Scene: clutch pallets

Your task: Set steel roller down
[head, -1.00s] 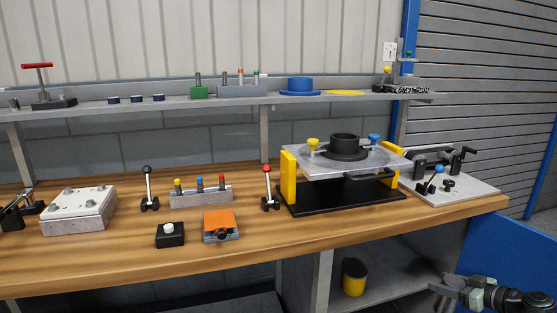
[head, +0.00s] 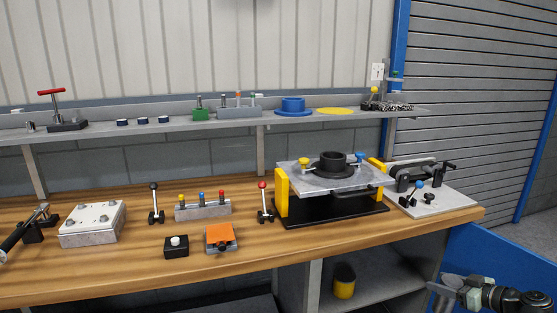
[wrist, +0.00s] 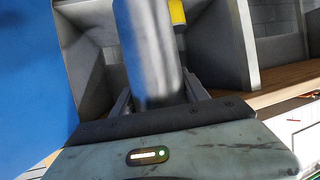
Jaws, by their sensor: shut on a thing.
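The steel roller (wrist: 148,50) is a smooth grey metal cylinder, large and close in the wrist view. Its upper end runs out of the top of the picture. My gripper (wrist: 158,100) is shut on it, with a finger on each side of its lower part. In the head view my gripper (head: 440,288) is at the lower right, in front of the bench's right end and below the top. The roller cannot be clearly made out there.
The wooden bench (head: 130,268) carries fixtures, levers and a press-like stand (head: 283,195). A yellow and black cylinder (head: 344,288) stands on the lower shelf (head: 385,268), which has free room beside it. A blue panel (head: 500,262) is at the right, close to my gripper.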

